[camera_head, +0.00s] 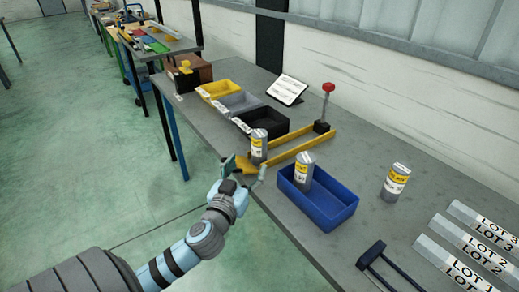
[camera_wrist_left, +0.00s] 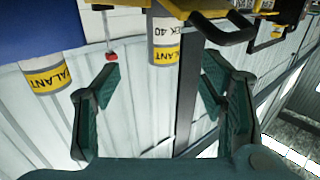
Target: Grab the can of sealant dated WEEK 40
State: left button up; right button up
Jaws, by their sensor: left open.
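A grey can with a white and yellow label (camera_head: 259,146) stands upright by the yellow frame on the bench. In the left wrist view a can (camera_wrist_left: 164,62) shows label text ending "EK 40" and "ALANT". A second can (camera_head: 303,172) stands in the blue bin (camera_head: 330,212); another can (camera_wrist_left: 44,72) is beside the blue surface in the wrist view. A third can (camera_head: 395,182) stands on the bench to the right. My left gripper (camera_head: 245,168) is open and empty, close to the nearest can; its fingers (camera_wrist_left: 160,75) flank that can's line, apart from it. My right gripper is out of view.
A yellow frame (camera_head: 300,147) with a red-knobbed lever (camera_head: 328,90) lies beyond the gripper. Black (camera_head: 262,122), grey (camera_head: 238,102) and yellow bins (camera_head: 217,89) stand further back. LOT strips (camera_head: 470,245) and a dark handle-shaped frame (camera_head: 385,262) lie at the right.

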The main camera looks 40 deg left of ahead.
aim_at(257, 141)
pick_arm(q)
jog(key=x, duration=0.7)
jog(key=shift+w+r, duration=0.1)
jog(key=shift+w, duration=0.05)
jog(key=w, duration=0.1)
jog(key=w+a+r, duration=0.1)
jog(key=w, duration=0.1)
jog(key=w+a, duration=0.1)
jog(key=shift+w+a+r+p, duration=0.15)
jog(key=shift+w+r+p, duration=0.1)
jog(key=shift+r+p, duration=0.15)
jog(key=shift+w+f, duration=0.1)
jog(key=c, duration=1.5)
